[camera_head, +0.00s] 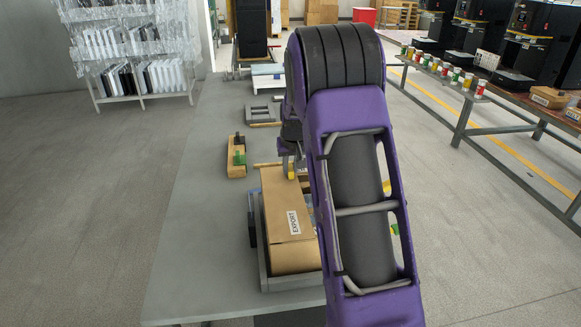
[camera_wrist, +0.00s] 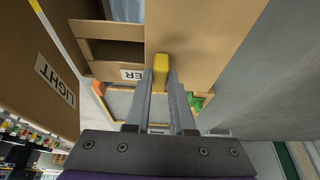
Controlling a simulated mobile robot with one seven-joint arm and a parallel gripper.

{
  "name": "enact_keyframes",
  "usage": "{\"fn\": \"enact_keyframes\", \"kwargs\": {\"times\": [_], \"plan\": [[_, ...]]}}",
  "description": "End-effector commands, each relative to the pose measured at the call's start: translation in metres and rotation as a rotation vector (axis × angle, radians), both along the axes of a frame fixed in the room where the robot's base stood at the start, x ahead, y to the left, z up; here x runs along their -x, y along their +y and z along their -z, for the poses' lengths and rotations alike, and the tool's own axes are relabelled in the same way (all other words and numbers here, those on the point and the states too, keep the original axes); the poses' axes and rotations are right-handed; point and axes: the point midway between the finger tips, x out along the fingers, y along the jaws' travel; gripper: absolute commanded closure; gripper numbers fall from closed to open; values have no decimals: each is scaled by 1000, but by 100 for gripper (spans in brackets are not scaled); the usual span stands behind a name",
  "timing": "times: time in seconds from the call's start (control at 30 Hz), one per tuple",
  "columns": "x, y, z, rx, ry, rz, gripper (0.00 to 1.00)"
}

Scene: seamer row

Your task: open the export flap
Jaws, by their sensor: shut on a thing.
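The cardboard box (camera_head: 275,195) sits in a grey tray (camera_head: 265,255) on the grey table. The flap with the EXPORT label (camera_head: 293,222) lies over its top in the head view. My gripper (camera_head: 294,168) is at the box's far end, partly hidden by my purple arm. In the wrist view my gripper (camera_wrist: 160,85) is shut on a yellow tab (camera_wrist: 160,68) at the edge of a brown cardboard panel (camera_wrist: 205,35). Whether this panel is the export flap I cannot tell. Another panel with a LIGHT label (camera_wrist: 55,80) stands at the left.
A wooden block with a green part (camera_head: 238,158) lies left of the box. Grey fixtures (camera_head: 262,112) stand farther along the table (camera_head: 195,220). The table's left side is clear. A bench with small cans (camera_head: 455,77) stands at the right, a wire rack (camera_head: 130,50) at the back left.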

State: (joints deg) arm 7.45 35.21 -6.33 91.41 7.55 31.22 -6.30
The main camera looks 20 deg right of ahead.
Motion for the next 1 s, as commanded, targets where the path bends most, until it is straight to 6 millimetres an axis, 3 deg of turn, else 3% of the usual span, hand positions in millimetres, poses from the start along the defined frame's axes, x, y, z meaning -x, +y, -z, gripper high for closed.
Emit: {"fn": "enact_keyframes", "kwargs": {"times": [0.57,1.0], "plan": [[-1,4,-6,48,10,-4,100],[-5,25,-28,366,71,-9,100]]}}
